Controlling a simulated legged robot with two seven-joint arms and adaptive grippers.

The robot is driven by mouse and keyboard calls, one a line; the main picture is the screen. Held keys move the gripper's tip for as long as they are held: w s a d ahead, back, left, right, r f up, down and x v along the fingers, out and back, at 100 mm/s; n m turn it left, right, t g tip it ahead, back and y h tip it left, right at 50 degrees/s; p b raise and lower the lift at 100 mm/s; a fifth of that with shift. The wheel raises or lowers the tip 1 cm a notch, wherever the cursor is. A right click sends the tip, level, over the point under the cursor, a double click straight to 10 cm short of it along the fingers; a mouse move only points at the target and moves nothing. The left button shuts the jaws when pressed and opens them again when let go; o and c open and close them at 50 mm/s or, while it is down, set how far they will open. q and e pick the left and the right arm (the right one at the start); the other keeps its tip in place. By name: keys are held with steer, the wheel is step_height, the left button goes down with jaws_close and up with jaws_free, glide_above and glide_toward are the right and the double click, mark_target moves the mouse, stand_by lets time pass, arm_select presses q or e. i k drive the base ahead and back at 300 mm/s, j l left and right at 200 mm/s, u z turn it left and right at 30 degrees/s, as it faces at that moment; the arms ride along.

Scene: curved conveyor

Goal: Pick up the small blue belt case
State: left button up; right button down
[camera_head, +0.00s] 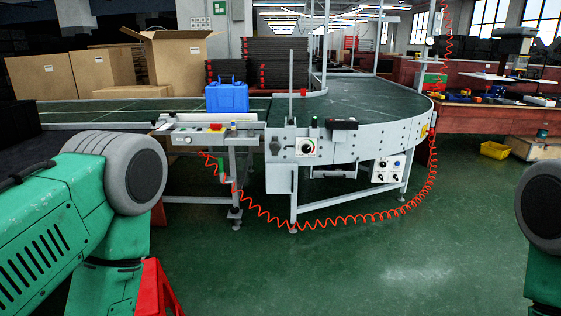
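The small blue case (227,95) stands upright on the green conveyor belt (120,108), left of the curved section. It has a handle on top. My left arm shows at the lower left and a part of my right arm at the right edge. Neither gripper is in view, and no arm part touches the case.
The metal conveyor frame (350,142) with control boxes curves in front. A coiled orange hose (350,219) hangs below it. A yellow bin (495,150) lies on the floor at right. The green floor ahead is clear.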

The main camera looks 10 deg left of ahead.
mark_target(234, 97)
steer(key=i+j+u, duration=0.25)
steer(key=i, duration=0.65)
steer(key=i+u, duration=0.3)
steer(key=i, duration=0.6)
